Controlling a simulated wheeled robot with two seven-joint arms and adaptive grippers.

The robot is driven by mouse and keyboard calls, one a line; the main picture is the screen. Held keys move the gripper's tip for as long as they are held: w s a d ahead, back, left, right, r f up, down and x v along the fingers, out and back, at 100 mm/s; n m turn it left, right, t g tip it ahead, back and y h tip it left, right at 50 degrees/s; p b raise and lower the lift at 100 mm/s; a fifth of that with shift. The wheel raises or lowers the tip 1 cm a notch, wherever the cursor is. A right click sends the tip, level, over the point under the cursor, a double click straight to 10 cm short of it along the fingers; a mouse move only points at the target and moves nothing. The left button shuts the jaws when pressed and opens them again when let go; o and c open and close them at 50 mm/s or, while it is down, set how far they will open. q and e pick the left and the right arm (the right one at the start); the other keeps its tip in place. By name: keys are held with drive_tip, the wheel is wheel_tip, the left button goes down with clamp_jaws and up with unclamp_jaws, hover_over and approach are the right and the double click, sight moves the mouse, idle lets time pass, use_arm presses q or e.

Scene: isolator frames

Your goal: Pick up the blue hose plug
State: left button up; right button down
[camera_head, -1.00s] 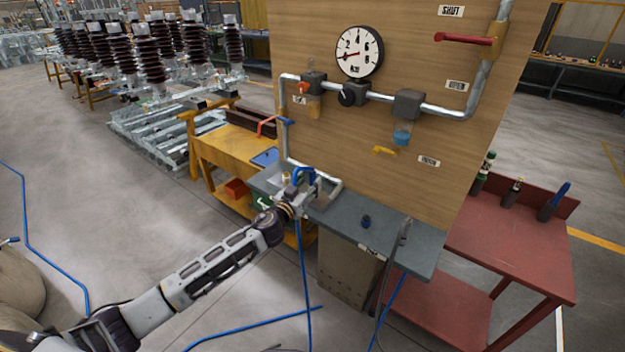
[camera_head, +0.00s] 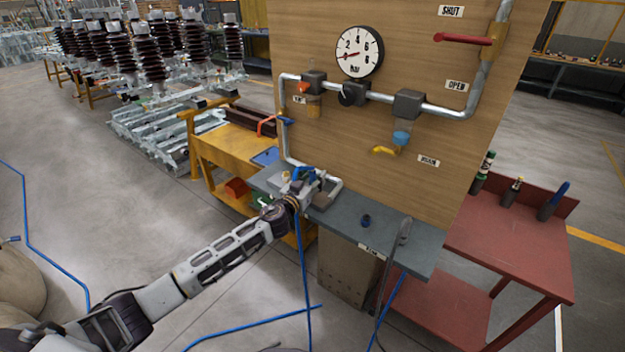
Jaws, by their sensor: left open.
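A small dark-blue plug-like piece (camera_head: 366,221) stands on the grey bench top (camera_head: 390,237), right of my left gripper. My left gripper (camera_head: 303,182) is open over the left part of the bench, by the bent grey pipe. Bright blue parts (camera_head: 303,172) show at its fingers; I cannot tell whether they belong to the gripper or to something between the fingers. A blue hose (camera_head: 302,260) hangs to the floor just below the gripper; its upper end is hidden. My right gripper is not in view.
A wooden panel (camera_head: 390,190) with a gauge (camera_head: 358,52), pipes and valves rises behind the bench. A grey hooked hose (camera_head: 404,231) stands at the bench's right. A red table (camera_head: 520,245) with bottles is at right, a yellow cart (camera_head: 228,150) at left.

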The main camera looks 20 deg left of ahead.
sight(312, 170)
use_arm(q)
clamp_jaws()
drive_tip(key=shift+r, duration=0.15)
